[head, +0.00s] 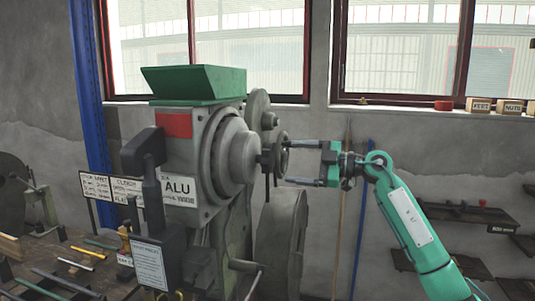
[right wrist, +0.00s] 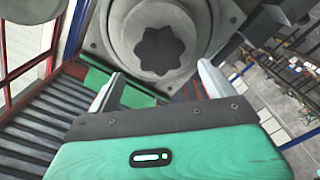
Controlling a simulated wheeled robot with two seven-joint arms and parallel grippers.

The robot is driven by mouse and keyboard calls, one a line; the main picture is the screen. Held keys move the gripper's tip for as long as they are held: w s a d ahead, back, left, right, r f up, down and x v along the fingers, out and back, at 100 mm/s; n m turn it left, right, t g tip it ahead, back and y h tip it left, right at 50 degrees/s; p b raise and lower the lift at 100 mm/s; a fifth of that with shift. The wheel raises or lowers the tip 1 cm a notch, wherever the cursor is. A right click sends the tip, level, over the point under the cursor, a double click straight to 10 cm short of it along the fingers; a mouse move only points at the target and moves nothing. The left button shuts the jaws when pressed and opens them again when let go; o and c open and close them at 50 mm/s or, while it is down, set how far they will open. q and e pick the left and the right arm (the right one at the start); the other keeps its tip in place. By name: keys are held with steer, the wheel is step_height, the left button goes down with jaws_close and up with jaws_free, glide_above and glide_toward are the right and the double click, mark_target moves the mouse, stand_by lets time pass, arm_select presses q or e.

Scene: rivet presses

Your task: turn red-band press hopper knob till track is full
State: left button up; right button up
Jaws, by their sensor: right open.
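The red-band press (head: 174,124) stands left of centre in the head view, with a green hopper (head: 195,84) on top. Its dark lobed knob (head: 265,160) sticks out from the round grey hub on its right side. The right wrist view shows the knob (right wrist: 165,50) face-on against its grey disc. My right gripper (head: 288,162) is open and empty just right of the knob. In the right wrist view its fingers (right wrist: 160,78) point at the knob, one toward each side, apparently short of it. I cannot make out the track or its fill. My left gripper is out of view.
A black lever (head: 150,160) and labelled box (head: 150,265) are at the press's front. A large wheel (head: 281,240) stands below the knob. A bench with loose rods lies at lower left. Wall shelves (head: 470,215) are behind my right arm.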

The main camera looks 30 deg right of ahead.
mark_target(272, 159)
steer(key=p+x, duration=0.2)
steer(key=x, duration=0.6)
steer(key=shift+w+a+p, duration=0.2)
steer(key=shift+a+p, duration=0.1)
steer(key=shift+p, duration=0.05)
steer(key=c, duration=1)
